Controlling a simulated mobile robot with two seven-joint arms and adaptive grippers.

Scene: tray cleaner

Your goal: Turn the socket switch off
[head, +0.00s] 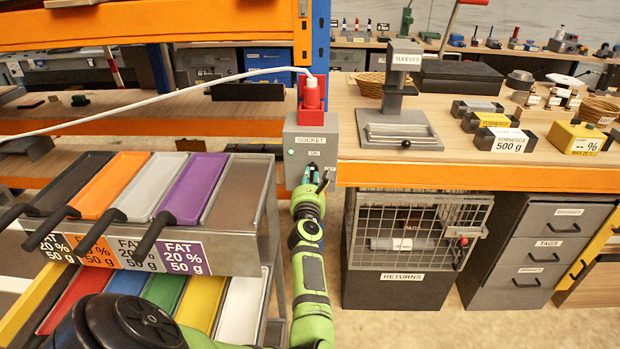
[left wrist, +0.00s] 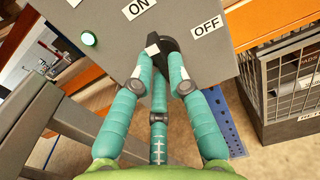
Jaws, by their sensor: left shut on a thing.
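The grey socket box (head: 300,147) is on the blue upright, labelled SOCKET. In the left wrist view the grey panel (left wrist: 110,25) carries an ON label (left wrist: 138,8), an OFF label (left wrist: 207,26) and a green light (left wrist: 89,39). The black rotary switch (left wrist: 170,43) with a white mark sits below and between the labels. My left gripper (head: 315,178) is at the box's lower front; in the left wrist view its teal fingers (left wrist: 163,68) are shut on the switch, partly hiding it. Whether the switch points to ON or OFF is unclear. My right gripper is not in view.
A red plug (head: 312,95) with a white cable (head: 160,98) stands on top of the box. Trays with handles (head: 190,190) stand close at left. A wire returns cage (head: 418,228) is at right, below the wooden bench (head: 470,150).

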